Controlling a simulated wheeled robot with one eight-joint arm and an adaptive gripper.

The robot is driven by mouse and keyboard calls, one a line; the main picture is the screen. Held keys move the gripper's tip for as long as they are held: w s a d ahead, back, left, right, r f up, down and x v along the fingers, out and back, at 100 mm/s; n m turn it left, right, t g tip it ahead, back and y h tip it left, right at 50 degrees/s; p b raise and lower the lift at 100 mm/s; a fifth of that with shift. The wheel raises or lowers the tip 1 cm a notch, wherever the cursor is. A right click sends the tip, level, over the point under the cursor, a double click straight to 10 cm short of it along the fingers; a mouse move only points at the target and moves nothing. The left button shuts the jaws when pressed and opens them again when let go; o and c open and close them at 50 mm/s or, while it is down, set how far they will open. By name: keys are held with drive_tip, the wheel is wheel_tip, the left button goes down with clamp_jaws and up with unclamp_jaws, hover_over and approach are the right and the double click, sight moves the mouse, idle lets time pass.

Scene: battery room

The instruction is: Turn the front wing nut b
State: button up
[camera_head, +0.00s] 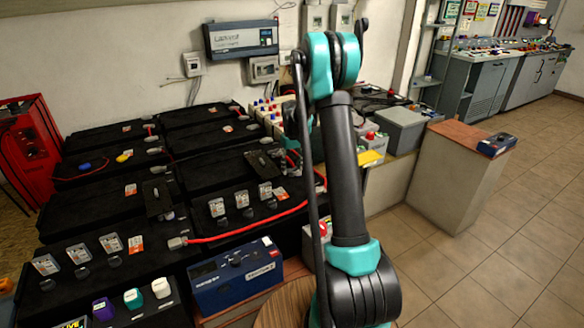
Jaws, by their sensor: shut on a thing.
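I cannot make out the front wing nut b for certain at this size. Black batteries (105,205) stand in rows on the left, with small terminals and a red cable (250,234) running across the front ones. My arm rises from the bottom right to a teal joint near the top and covers part of the area behind it. My gripper does not show clearly; the arm hides the area behind it, so its hold cannot be seen.
A blue box-shaped device (235,277) stands at the front edge of the batteries. A red cabinet (28,150) is at the far left. A wall unit (241,38) hangs behind. A grey battery (398,127) is right of my arm.

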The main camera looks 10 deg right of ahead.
drive_tip(key=shift+n, duration=0.6)
drive_tip(key=o, duration=0.9)
drive_tip(key=shift+m, duration=0.3)
